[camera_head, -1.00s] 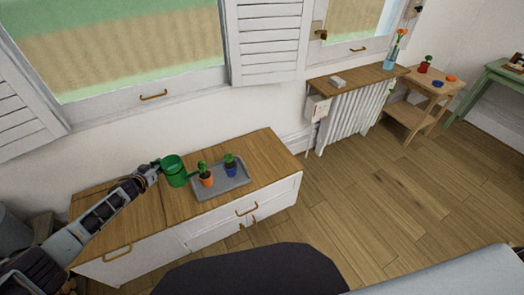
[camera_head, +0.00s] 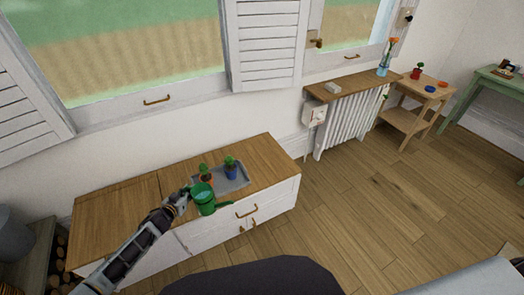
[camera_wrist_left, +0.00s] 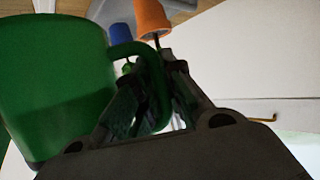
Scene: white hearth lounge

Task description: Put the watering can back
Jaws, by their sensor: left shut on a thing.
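The green watering can (camera_head: 205,203) is held by my left gripper (camera_head: 186,193), in front of the grey tray on the white cabinet. In the left wrist view the can (camera_wrist_left: 50,85) fills the left side, and my left gripper (camera_wrist_left: 155,75) is shut on its handle. In the head view the spout points right. A plant in an orange pot (camera_head: 207,180) and one in a blue pot (camera_head: 231,171) stand on the grey tray (camera_head: 236,183). The can partly hides the tray's front left. My right gripper is not in view.
The wooden cabinet top (camera_head: 120,208) is clear left of the tray and to its right. A radiator with a wooden shelf (camera_head: 355,83) stands right of the cabinet. A small side table (camera_head: 415,95) and a green table (camera_head: 490,82) stand farther right.

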